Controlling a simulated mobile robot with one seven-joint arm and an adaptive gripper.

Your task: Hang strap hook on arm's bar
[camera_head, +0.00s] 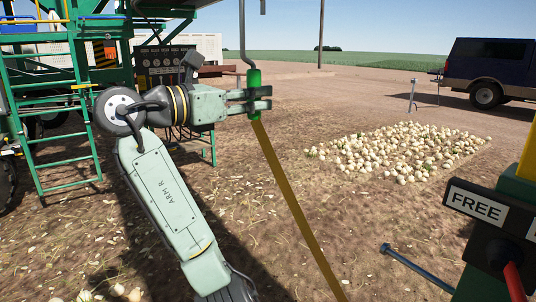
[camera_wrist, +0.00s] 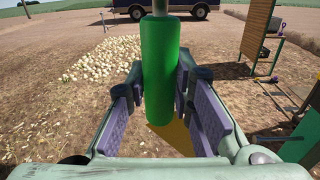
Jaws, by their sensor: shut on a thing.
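My gripper (camera_head: 262,98) is shut on the green sleeve (camera_head: 254,92) of the strap hook and holds it upright above the ground. In the wrist view the green sleeve (camera_wrist: 160,75) stands between the purple finger pads. The hook's grey metal rod (camera_head: 242,30) rises from the sleeve and leaves the top of the head view. A short grey tip (camera_head: 263,6) hangs at the top edge beside it, perhaps the hook's end. A yellow-brown strap (camera_head: 295,195) runs from under the sleeve down to the lower right. I cannot make out the arm's bar for certain.
A green machine with a ladder (camera_head: 55,120) stands at the left. At the right is a black box with a FREE label (camera_head: 477,206) and a red lever. A blue-grey rod (camera_head: 418,268) sticks out near it. Onions (camera_head: 400,150) lie beyond; a dark van (camera_head: 485,70) is parked behind.

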